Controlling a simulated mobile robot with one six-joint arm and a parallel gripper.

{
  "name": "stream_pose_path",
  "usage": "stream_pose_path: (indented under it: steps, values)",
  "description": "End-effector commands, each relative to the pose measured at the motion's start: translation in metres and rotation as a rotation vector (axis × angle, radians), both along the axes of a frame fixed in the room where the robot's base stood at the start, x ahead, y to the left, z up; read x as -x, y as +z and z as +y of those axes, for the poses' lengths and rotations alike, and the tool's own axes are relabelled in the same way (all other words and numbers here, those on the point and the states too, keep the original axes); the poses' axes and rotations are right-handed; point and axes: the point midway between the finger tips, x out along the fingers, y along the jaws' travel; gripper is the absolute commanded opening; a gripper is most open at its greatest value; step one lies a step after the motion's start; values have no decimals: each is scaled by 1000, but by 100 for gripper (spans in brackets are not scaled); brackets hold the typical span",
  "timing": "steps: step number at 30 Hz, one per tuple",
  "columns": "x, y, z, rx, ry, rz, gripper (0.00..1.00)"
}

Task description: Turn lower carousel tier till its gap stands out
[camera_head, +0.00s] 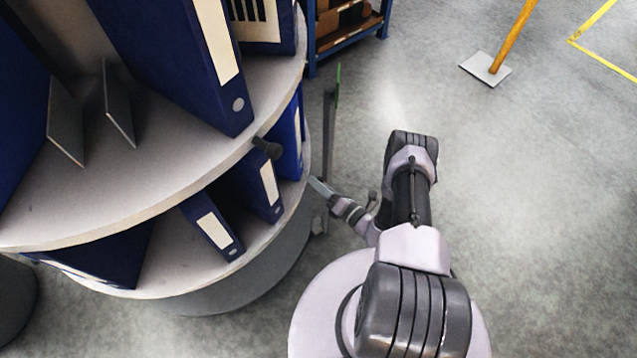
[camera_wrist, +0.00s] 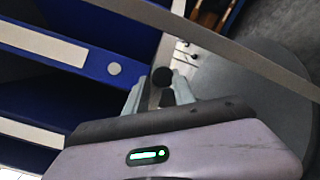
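The lower carousel tier (camera_head: 172,262) is a round pale shelf holding blue binders (camera_head: 262,188). A bare stretch shows on it at the front, between a leaning binder (camera_head: 213,226) and a binder further left. The upper tier (camera_head: 150,195) covers much of it and has a dark knob (camera_head: 268,148) on its rim. My gripper (camera_head: 318,188) is beside the lower tier's right edge. In the wrist view, my gripper (camera_wrist: 160,95) has its pale fingers apart, with a black knob (camera_wrist: 162,77) between or just beyond their tips. I cannot tell whether they touch it.
A thin upright post with a green edge (camera_head: 332,130) stands close behind my gripper. A blue rack (camera_head: 346,36) is at the back. A yellow pole on a flat plate (camera_head: 485,69) stands further right.

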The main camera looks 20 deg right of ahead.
Motion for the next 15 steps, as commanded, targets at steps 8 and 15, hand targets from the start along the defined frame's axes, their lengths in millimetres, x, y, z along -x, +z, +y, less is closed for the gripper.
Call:
stream_pose_path:
  steps: [8,15]
  values:
    - [0,0,0,1,1,-1,43]
    - [25,3,-11,-2,-5,1,43]
